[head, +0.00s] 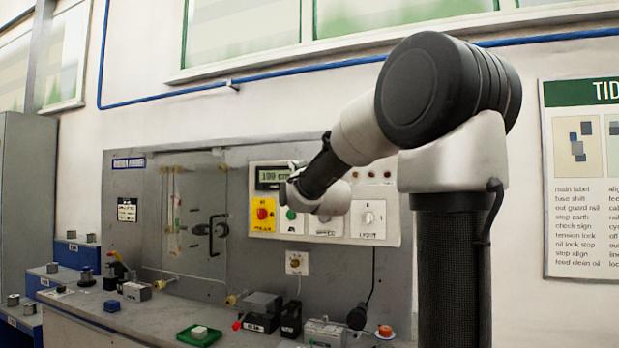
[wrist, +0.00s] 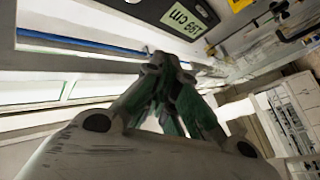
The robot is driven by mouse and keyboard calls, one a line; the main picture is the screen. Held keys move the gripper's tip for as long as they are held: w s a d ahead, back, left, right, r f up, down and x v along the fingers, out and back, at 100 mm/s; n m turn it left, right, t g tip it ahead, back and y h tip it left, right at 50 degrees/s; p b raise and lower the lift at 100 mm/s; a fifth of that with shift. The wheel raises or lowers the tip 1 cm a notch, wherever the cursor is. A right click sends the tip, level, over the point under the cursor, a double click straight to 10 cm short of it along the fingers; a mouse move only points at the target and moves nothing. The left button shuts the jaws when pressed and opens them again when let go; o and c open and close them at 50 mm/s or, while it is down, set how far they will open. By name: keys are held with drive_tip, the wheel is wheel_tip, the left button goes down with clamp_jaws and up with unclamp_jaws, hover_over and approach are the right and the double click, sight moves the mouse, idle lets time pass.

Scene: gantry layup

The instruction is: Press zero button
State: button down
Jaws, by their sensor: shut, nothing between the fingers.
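A pale control panel (head: 377,232) is on the grey wall board. Its display (head: 272,177) seems to read "199 cm" and shows upside down in the wrist view (wrist: 187,17). Below the display are a red knob on a yellow plate (head: 263,214) and a green button (head: 291,213). I cannot read a zero label on any button. My gripper (head: 295,183) is in front of the panel, just right of the display, and covers part of it. In the wrist view, my gripper's fingertips (wrist: 167,62) are together and empty. I cannot tell whether they touch the panel.
A light switch plate (head: 368,219) is on the panel's right side. A knob plate (head: 296,262) is below the panel. The bench (head: 170,314) holds a green tray (head: 199,337), a dark block (head: 262,309) and several small fittings. A poster (head: 585,180) hangs on the right wall.

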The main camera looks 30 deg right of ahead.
drive_tip(key=w+d, duration=0.4)
drive_tip(key=d, duration=0.1)
drive_tip(key=shift+w+d, duration=0.15)
drive_tip(key=shift+d, duration=0.1)
idle(1.3)
drive_tip(key=shift+w+d, duration=0.25)
drive_tip(key=shift+d, duration=0.05)
drive_tip(key=shift+w+d, duration=0.25)
drive_tip(key=shift+d, duration=0.15)
idle(0.8)
drive_tip(key=shift+s+a, duration=0.5)
drive_tip(key=shift+a, duration=0.2)
drive_tip(key=s+a, duration=0.1)
drive_tip(key=a, duration=0.1)
drive_tip(key=s+a, duration=0.2)
idle(0.6)
